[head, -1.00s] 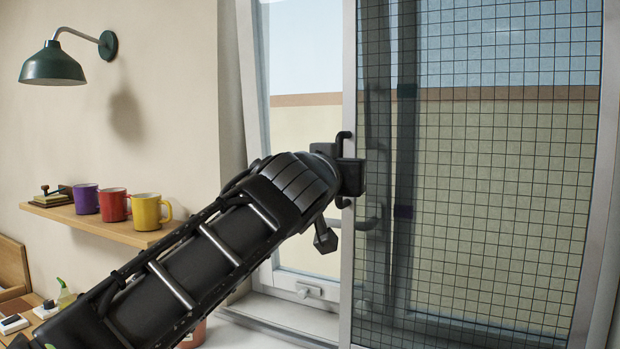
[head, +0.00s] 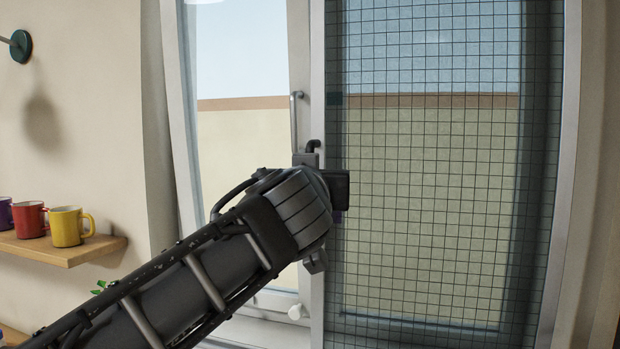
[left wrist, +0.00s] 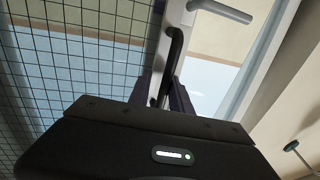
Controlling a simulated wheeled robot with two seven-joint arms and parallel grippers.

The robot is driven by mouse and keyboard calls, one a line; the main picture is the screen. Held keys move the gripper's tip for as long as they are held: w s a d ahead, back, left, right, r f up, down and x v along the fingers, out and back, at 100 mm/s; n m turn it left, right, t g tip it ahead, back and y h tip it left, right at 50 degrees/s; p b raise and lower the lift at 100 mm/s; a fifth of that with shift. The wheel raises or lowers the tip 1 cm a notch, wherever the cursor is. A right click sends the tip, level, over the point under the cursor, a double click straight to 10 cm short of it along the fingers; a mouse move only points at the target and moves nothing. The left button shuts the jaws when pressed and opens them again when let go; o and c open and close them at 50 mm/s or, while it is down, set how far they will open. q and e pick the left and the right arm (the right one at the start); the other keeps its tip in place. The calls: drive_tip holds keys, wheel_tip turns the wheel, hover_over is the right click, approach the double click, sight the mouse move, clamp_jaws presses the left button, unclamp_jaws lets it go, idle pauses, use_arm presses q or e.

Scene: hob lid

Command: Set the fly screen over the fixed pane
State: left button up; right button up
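The fly screen (head: 440,200), a dark square mesh in a pale frame, stands upright in the head view. It covers the fixed pane, whose glass shows through the mesh. Its left stile (head: 318,80) carries a black bar handle, seen in the left wrist view (left wrist: 174,55). My left gripper (head: 325,178) is at this handle. In the left wrist view its dark fingers lie on both sides of the handle and appear shut on it. The gripper hides the handle's middle in the head view. My right gripper is in neither view.
A tilted window sash (head: 178,110) with a grey handle (head: 294,120) stands left of the screen. A wall shelf (head: 75,252) with a yellow mug (head: 68,226) and a red mug (head: 31,220) is at the left. A wall lamp mount (head: 20,46) is above.

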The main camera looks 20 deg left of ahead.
use_arm(q)
drive_tip(key=shift+o, duration=0.8)
drive_tip(key=shift+s, duration=0.15)
drive_tip(key=b+v, duration=0.2)
drive_tip(key=v, duration=0.5)
drive_tip(key=shift+s, duration=0.3)
